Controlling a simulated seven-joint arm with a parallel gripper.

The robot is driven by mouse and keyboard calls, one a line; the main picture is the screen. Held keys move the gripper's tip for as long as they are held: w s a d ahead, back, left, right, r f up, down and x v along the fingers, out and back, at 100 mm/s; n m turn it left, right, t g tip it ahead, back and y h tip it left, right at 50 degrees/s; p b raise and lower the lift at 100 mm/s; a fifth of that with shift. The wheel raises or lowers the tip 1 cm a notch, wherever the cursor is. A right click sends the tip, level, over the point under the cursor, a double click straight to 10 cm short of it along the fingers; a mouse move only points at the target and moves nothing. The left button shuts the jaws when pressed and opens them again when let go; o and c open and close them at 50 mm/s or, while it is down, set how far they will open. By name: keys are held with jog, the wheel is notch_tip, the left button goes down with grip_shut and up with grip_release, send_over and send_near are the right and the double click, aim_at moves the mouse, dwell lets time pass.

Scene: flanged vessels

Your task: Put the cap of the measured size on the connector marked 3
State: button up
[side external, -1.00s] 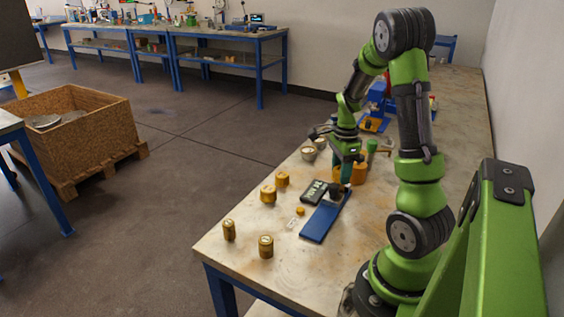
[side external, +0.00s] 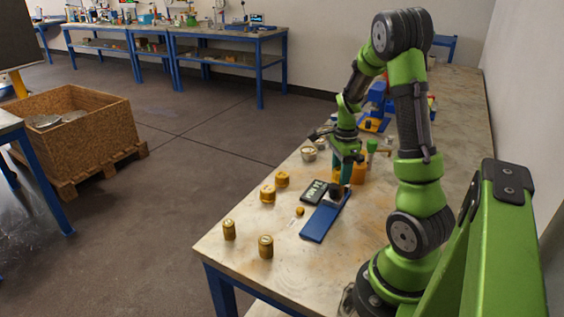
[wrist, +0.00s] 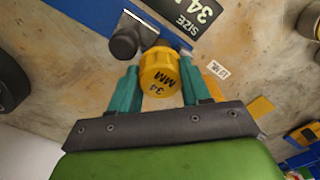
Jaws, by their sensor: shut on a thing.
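My gripper (wrist: 160,92) has its teal fingers shut on a yellow cap (wrist: 159,72) printed "34 MM". In the side view my gripper (side external: 345,172) is low over the table, by the far end of a blue plate (side external: 322,222); its fingers mostly hide the cap there. A dark display (side external: 313,191) stands beside the plate; in the wrist view the display (wrist: 197,12) reads "SIZE 34". A dark grey round piece (wrist: 124,44) is just left of the cap. Whether the cap touches the table is unclear. I cannot make out a connector marked 3.
Two brass-coloured pieces (side external: 229,230) (side external: 265,246) stand near the front edge. Grey metal parts (side external: 309,153) stand behind, left of my gripper. An orange block (side external: 360,172) is close at its right.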

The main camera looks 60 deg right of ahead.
jog(key=shift+f, duration=0.9)
dwell(0.3)
jog(key=o, duration=1.1)
jog(key=shift+r, duration=0.1)
